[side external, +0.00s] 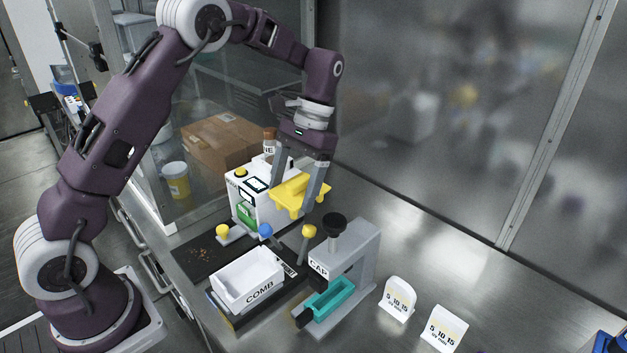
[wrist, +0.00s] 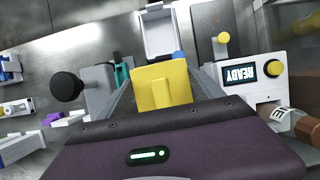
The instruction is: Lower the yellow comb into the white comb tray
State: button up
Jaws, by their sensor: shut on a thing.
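The yellow comb (side external: 297,191) is held between the fingers of my gripper (side external: 301,177), up in the air above the bench. In the wrist view the comb (wrist: 161,86) fills the middle, between the fingers of my gripper (wrist: 162,94). My gripper is shut on it. The white comb tray (side external: 248,279) is an open box marked COMB, on a dark base in front of and below the comb. It looks empty. In the wrist view the tray (wrist: 147,32) shows beyond the comb, which stands well apart from it.
A grey press marked CAP (side external: 361,252) with a black knob and a teal holder (side external: 328,299) stands right of the tray. A white device (side external: 240,203) with a screen stands behind. Yellow and blue knobs (side external: 265,230) rise between. Two white gauge cards (side external: 398,297) stand at right.

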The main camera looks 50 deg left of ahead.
jog(key=s+f, duration=0.2)
jog(key=s, duration=1.2)
jog(key=shift+s+a+f, duration=0.3)
jog(key=shift+a+f, duration=0.05)
jog(key=shift+a, duration=0.05)
jog(key=shift+f, duration=2.9)
jog(key=shift+f, duration=1.9)
jog(key=o, duration=1.4)
jog(key=shift+o, duration=0.2)
jog(key=v, duration=0.7)
jog(key=shift+d+r, duration=0.1)
